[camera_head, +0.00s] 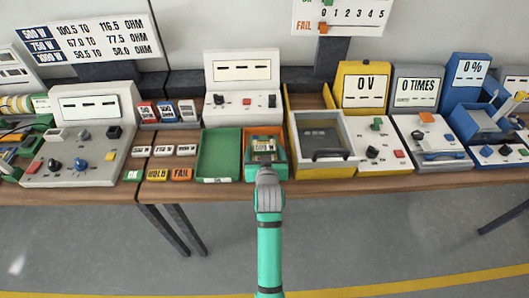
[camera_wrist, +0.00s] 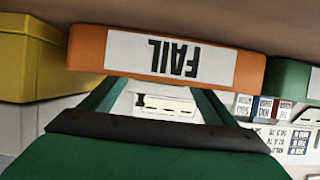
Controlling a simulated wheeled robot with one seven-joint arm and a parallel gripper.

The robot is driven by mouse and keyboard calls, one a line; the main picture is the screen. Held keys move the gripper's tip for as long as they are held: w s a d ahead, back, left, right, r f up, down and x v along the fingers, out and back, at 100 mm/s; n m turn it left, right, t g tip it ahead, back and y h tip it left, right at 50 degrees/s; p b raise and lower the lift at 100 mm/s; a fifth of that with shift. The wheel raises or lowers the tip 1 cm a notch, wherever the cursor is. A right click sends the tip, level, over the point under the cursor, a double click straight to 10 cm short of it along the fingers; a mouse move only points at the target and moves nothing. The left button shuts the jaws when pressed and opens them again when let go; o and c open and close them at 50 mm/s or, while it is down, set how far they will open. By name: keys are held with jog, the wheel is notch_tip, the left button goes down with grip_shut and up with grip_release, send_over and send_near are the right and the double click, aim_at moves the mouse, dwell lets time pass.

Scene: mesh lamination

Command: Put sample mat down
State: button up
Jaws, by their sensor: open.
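In the head view, the orange tray (camera_head: 250,158) stands near the table's front edge. A small flat piece (camera_head: 264,143) with a pale and dark pattern shows inside it; it looks like the sample mat, but its details are too small to read. My gripper (camera_head: 266,166) is over the front of this tray and partly covers it. In the wrist view, my gripper's green fingers (camera_wrist: 165,107) are spread apart, with nothing held between them. The orange tray front (camera_wrist: 88,50) appears there upside down, with a FAIL label.
A green tray (camera_head: 219,178) stands left of the orange one, and a yellow box (camera_head: 291,160) with a grey-lidded unit stands close on the right. A white console (camera_head: 243,106) is behind. Label blocks (camera_head: 168,174) lie left on the table (camera_head: 200,189).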

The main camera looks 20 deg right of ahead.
jog(key=v, duration=1.1)
jog(key=shift+s+r, duration=0.1)
jog(key=shift+s, duration=0.2)
jog(key=s+a+f+n+t+y, duration=0.1)
jog(key=s+a+f, duration=0.4)
jog(key=s, duration=0.3)
jog(key=s+a+f+y, duration=0.1)
jog(key=s+a+f, duration=0.45)
jog(key=s, duration=0.25)
jog(key=s+a+r+n+y, duration=0.1)
jog(key=s+a+r, duration=0.1)
jog(key=s, duration=0.7)
jog(key=s+a+r+n+t, duration=0.1)
jog(key=s+a, duration=0.3)
jog(key=s, duration=0.5)
jog(key=shift+s+r+y, duration=0.3)
jog(key=shift+r+y, duration=0.1)
jog(key=shift+a, duration=0.1)
